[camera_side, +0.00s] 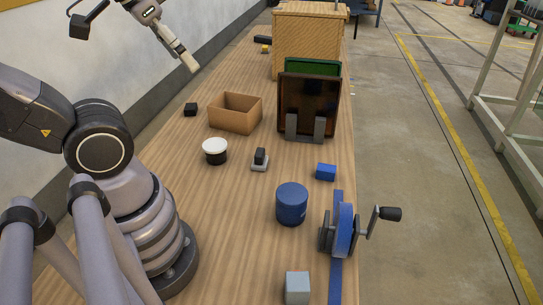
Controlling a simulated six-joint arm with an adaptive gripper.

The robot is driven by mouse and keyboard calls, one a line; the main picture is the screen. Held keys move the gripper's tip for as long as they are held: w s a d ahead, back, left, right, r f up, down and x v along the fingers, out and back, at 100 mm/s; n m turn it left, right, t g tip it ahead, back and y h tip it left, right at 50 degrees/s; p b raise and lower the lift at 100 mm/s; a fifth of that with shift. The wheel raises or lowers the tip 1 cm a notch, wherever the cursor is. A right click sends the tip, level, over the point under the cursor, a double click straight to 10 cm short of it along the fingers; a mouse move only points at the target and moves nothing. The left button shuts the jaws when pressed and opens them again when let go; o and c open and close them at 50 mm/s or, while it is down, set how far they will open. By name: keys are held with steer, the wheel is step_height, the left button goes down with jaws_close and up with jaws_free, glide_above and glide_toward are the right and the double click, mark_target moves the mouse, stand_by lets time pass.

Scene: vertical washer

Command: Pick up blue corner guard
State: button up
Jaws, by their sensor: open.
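A small blue block-like piece (326,172), which looks like the blue corner guard, lies on the wooden table right of the middle. It sits near the table's right edge and is uncovered. My gripper (187,60) is in the upper left of the side view, raised near the wall. It is open, far from the blue piece, and nothing shows in it. The gap between its fingers is hard to see from this angle.
A blue cylinder (291,205) and a strap winder with crank (342,230) stand near the blue piece. A grey block (297,287), black-and-white jar (215,151), small grey-black device (260,160), open cardboard box (235,113), upright dark panel (308,107) and wooden crate (305,40) also occupy the table.

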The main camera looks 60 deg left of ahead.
mark_target(325, 167)
steer(key=w+d+f+n+g+h, duration=0.1)
steer(key=w+f+n+g+h, duration=0.1)
steer(key=w+f+n+h, duration=0.5)
steer(key=w+d+f+n+g+h, duration=0.15)
steer(key=w+f+n, duration=0.25)
steer(key=w, duration=0.8)
steer(key=w+a+f+n+t, duration=0.2)
steer(key=f+n, duration=0.3)
steer(key=f, duration=0.3)
steer(key=w+a+f+n+t+h, duration=0.1)
steer(key=w+a+f+n, duration=0.3)
steer(key=f, duration=0.4)
steer(key=w+a+f+n+t+h, duration=0.1)
steer(key=w+a+f+n+t, duration=0.2)
steer(key=f, duration=0.5)
steer(key=shift+w+a+f+n, duration=0.15)
steer(key=shift+a+n, duration=0.25)
steer(key=shift+n, duration=0.3)
steer(key=shift+w+a+f+n, duration=0.15)
steer(key=shift+a+n, duration=0.25)
steer(key=shift+n, duration=0.3)
steer(key=shift+t, duration=0.35)
steer(key=x, duration=0.8)
steer(key=shift+a+f, duration=0.15)
steer(key=shift+f, duration=0.05)
steer(key=shift+x, duration=2.85)
steer(key=c, duration=1)
